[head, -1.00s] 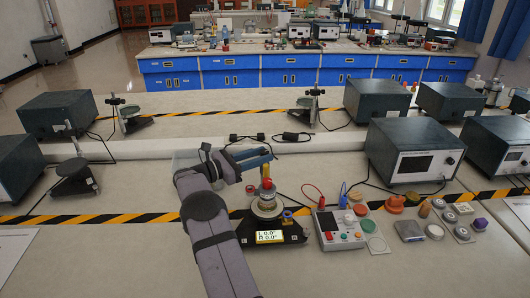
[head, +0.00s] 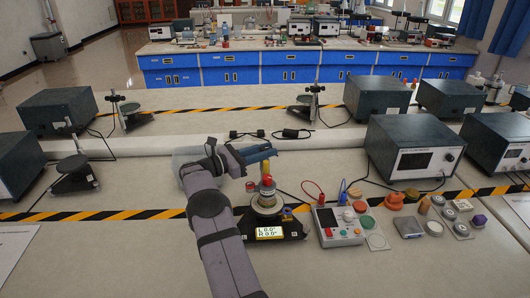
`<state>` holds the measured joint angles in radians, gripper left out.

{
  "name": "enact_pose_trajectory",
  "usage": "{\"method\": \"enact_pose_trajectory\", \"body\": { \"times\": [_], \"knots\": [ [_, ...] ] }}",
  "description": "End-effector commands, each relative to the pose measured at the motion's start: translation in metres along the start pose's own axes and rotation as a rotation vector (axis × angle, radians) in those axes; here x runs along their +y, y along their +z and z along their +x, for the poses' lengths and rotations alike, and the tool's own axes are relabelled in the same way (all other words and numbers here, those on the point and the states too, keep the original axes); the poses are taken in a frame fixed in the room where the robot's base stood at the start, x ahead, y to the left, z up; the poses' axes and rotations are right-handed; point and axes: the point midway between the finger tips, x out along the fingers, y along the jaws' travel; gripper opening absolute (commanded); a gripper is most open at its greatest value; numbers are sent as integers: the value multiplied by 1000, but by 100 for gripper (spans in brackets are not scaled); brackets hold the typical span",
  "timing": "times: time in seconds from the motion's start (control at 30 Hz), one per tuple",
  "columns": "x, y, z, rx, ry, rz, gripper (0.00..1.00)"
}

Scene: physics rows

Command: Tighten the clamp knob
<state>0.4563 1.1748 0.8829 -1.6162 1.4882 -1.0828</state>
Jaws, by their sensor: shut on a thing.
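A black instrument base (head: 295,228) with a lit display reading L 0.0°, R 0.0° stands at the centre front. A round pale stage (head: 266,207) sits on it, with an upright yellow and red piece (head: 267,181) rising from its middle. A small orange-brown knob (head: 250,187) shows just left of that piece. My gripper (head: 268,156), with blue fingers, is over the top of the upright piece and shut on it; the fingers hide the contact. Which part is the clamp knob, I cannot tell for sure. A small blue and yellow part (head: 287,213) is at the base's right.
A control box (head: 338,226) with red and blue leads stands right of the base. Several small coloured pieces and discs lie farther right. A grey meter box (head: 413,148) stands behind them. Black cable adapters (head: 293,134) lie behind my gripper.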

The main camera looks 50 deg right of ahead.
Motion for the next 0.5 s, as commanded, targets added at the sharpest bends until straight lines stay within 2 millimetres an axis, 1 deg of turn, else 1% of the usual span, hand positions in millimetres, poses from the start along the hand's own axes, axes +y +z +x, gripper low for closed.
{"method": "enact_pose_trajectory", "body": {
  "times": [0.2, 0.5],
  "knots": [
    [4, 1, 0, -10, -44, 6, 1],
    [1, 3, 0, -5, -98, 5, 1]
  ]
}}
